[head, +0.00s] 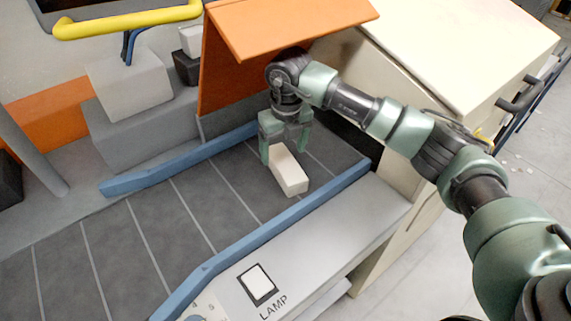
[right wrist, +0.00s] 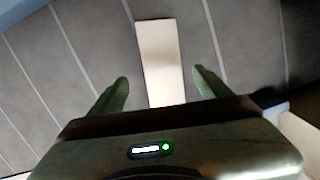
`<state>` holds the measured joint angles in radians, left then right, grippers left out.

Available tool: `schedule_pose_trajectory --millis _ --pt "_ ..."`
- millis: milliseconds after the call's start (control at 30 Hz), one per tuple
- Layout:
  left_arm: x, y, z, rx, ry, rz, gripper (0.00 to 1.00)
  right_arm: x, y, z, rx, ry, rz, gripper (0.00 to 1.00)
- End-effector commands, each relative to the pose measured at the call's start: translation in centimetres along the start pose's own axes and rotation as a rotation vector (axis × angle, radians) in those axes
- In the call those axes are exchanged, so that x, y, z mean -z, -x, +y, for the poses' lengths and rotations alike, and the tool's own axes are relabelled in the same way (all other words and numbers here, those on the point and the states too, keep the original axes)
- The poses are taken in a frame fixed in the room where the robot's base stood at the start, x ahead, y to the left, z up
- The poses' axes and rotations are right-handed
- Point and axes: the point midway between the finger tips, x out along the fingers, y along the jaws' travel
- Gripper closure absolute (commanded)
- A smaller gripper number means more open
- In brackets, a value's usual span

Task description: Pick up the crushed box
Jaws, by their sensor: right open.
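A small cream-white box (head: 288,171) lies on the dark conveyor belt in the head view, near the orange hood. I cannot make out clear crushing on it. My right gripper (head: 285,153) is above the box, with its green fingers pointing down. In the right wrist view the box (right wrist: 160,62) shows between and beyond the two open fingertips (right wrist: 161,82), with a gap on each side. The right gripper is empty. My left gripper is not in view.
The dark conveyor (head: 130,250) has blue side rails (head: 270,230). An orange hood (head: 290,25) and a cream cabinet (head: 460,45) stand close around my right arm. A panel marked LAMP (head: 262,284) is at the front. Pale boxes (head: 130,85) stand behind the belt.

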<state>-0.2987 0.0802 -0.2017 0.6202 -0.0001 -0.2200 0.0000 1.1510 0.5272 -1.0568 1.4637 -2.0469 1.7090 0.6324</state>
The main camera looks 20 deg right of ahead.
Motion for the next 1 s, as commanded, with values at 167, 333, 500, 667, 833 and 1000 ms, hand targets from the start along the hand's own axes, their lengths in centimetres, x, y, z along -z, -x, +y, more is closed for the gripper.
schedule_pose_trajectory --millis 167,333,500,667,833,1000 --pt "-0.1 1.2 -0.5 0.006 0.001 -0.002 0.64 0.4 -2.0 -0.2 -0.001 0.001 0.004 0.21" --pt "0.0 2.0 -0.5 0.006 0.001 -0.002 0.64 0.7 -4.6 -0.2 -0.004 0.001 0.003 0.21" --pt "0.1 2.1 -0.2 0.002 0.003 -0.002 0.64 0.7 -5.8 -0.2 -0.003 0.003 0.0 0.21" --pt "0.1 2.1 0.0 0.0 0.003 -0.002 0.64 0.6 -5.8 -0.2 -0.003 0.003 0.0 0.21" --pt "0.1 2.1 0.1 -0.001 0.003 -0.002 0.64 0.6 -5.8 -0.2 -0.003 0.003 0.0 0.6" --pt "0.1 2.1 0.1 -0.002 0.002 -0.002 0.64 0.6 -5.8 -0.2 -0.003 0.003 -0.001 0.93"
